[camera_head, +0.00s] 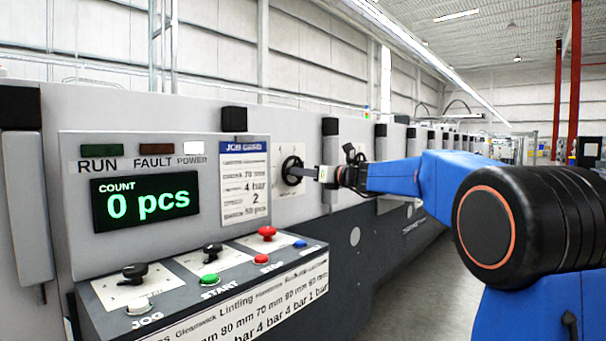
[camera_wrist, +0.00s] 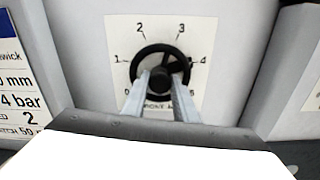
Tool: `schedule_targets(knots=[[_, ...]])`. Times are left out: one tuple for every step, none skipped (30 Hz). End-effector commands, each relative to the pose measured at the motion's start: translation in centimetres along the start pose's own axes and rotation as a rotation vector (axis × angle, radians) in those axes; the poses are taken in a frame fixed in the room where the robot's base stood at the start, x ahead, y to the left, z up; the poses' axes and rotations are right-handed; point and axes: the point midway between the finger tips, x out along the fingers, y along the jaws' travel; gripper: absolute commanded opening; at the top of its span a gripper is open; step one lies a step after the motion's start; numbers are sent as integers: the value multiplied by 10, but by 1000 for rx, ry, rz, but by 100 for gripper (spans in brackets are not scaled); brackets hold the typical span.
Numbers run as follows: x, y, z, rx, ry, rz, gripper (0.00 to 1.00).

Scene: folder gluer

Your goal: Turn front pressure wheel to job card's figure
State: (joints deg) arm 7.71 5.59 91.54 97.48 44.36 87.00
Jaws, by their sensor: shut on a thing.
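The front pressure wheel (camera_head: 292,170) is a black ring with a hub on a white dial plate, beside the job card (camera_head: 245,185). In the wrist view, the wheel (camera_wrist: 139,63) sits within a scale (camera_wrist: 140,29) marked from 0 to 5. A dark spoke runs from its hub toward about the 4. The job card (camera_wrist: 18,85) shows 4 bar and 2, partly cut off there. My gripper (camera_head: 318,174) reaches the wheel from the right. In the wrist view, its two fingers (camera_wrist: 160,80) are shut on the wheel's hub. The label under the wheel is partly hidden.
The control panel (camera_head: 70,180) on the left has a display (camera_head: 146,200) reading 0 pcs. A sloped console (camera_head: 180,262) below it carries two black knobs and several coloured buttons. The aisle floor (camera_head: 408,285) is clear.

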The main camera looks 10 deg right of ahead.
Motion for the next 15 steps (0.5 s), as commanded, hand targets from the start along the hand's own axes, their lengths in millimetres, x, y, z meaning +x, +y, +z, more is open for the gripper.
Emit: schedule_targets(knots=[[0,-1,-3,15,4,-1,4],[0,-1,-3,24,4,-1,4],[0,-1,-3,35,4,-1,4],[0,-1,-3,41,4,-1,4],[0,-1,-3,46,4,-1,4],[0,-1,-3,53,4,-1,4],[0,-1,-3,57,4,-1,4],[0,-1,-3,60,4,-1,4],[0,-1,-3,63,4,-1,4],[0,-1,-3,64,4,-1,4],[0,-1,-3,65,4,-1,4],[0,-1,-3,66,4,-1,4],[0,-1,-3,66,4,-1,4],[0,-1,-3,66,4,-1,4],[0,-1,-3,66,4,-1,4]])
